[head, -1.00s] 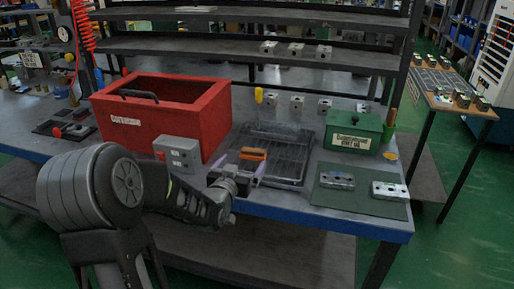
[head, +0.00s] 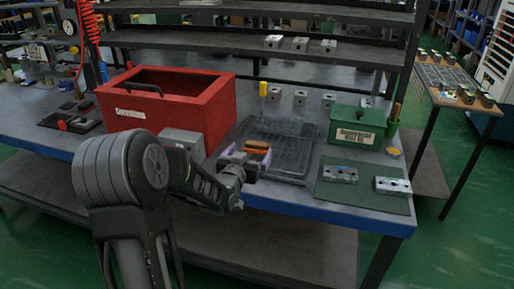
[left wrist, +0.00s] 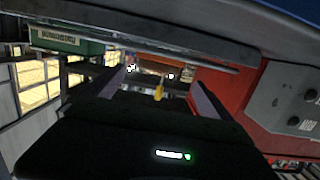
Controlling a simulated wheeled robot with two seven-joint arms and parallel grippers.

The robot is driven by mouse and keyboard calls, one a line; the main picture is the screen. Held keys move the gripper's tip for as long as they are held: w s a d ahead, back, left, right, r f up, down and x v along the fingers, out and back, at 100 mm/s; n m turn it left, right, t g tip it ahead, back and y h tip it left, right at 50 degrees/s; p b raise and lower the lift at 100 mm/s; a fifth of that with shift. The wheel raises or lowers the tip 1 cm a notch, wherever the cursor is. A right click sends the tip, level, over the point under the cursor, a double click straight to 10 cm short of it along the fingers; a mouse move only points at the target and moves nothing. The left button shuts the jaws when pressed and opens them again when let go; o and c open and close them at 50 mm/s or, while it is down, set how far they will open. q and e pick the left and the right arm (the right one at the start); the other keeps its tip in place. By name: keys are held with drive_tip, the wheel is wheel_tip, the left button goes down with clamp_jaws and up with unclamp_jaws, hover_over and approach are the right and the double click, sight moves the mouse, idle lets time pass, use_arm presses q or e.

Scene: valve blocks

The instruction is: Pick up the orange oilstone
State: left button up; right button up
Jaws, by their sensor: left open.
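The orange oilstone (head: 257,146) is a small bar near the left front of the dark tray (head: 290,178) on the workbench. My left gripper (head: 247,158) is at the bench's front edge, its purple fingers apart and pointing toward the oilstone. The oilstone shows between or just beyond the fingertips; I cannot tell which. I see no grip on it. My right gripper is not in view.
A red box (head: 212,115) and a grey switch box (head: 182,141) stand left of the gripper. A yellow-handled tool (head: 263,89) stands behind the tray. A green box (head: 355,130) and a dark mat (head: 362,201) with metal blocks lie to the right. Shelves rise behind.

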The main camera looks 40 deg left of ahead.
sight(256, 146)
use_arm(q)
drive_tip(key=x, duration=0.4)
drive_tip(key=shift+w+d+f, duration=0.1)
drive_tip(key=shift+w, duration=0.2)
drive_tip(key=c, duration=1.6)
drive_tip(key=shift+o, duration=0.2)
wheel_tip(256, 146, up, 10)
drive_tip(key=shift+p, duration=0.4)
